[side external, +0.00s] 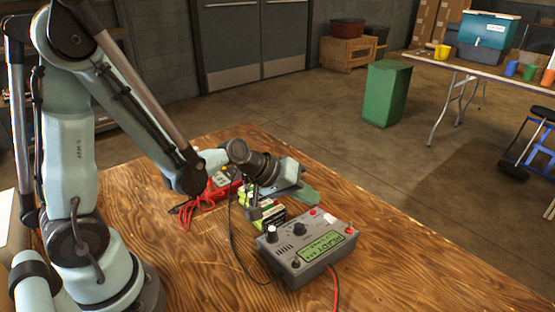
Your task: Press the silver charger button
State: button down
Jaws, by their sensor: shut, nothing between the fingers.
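The charger (318,262) is a grey box on the wooden table, with a lit green display on its sloping front. A small silver button (271,233) stands up at the left end of its top. Dark knobs and red fittings are also on the box. My gripper (257,214) is shut and empty, pointing down just behind and to the left of the charger. In this view its tip appears above and behind the silver button, with a visible gap between them. The exact depth between tip and button is hard to tell.
A red meter (222,181) with red leads and green battery packs (274,214) lie behind the charger, close to my gripper. A black cable curves across the wooden table (400,270) to the charger's left. The table's right side is clear. A green bin (386,93) stands on the floor beyond.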

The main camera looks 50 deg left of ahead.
jog(key=shift+f, duration=0.2)
jog(key=shift+d+f, duration=0.1)
jog(key=shift+f, duration=0.1)
jog(key=shift+f, duration=0.35)
dwell(0.8)
jog(key=shift+r, duration=0.75)
jog(key=shift+r, duration=0.15)
jog(key=shift+a+r, duration=0.2)
jog(key=shift+r, duration=0.6)
jog(key=shift+a+r, duration=0.15)
jog(key=shift+r, duration=0.6)
jog(key=shift+a+r, duration=0.2)
jog(key=shift+r, duration=0.6)
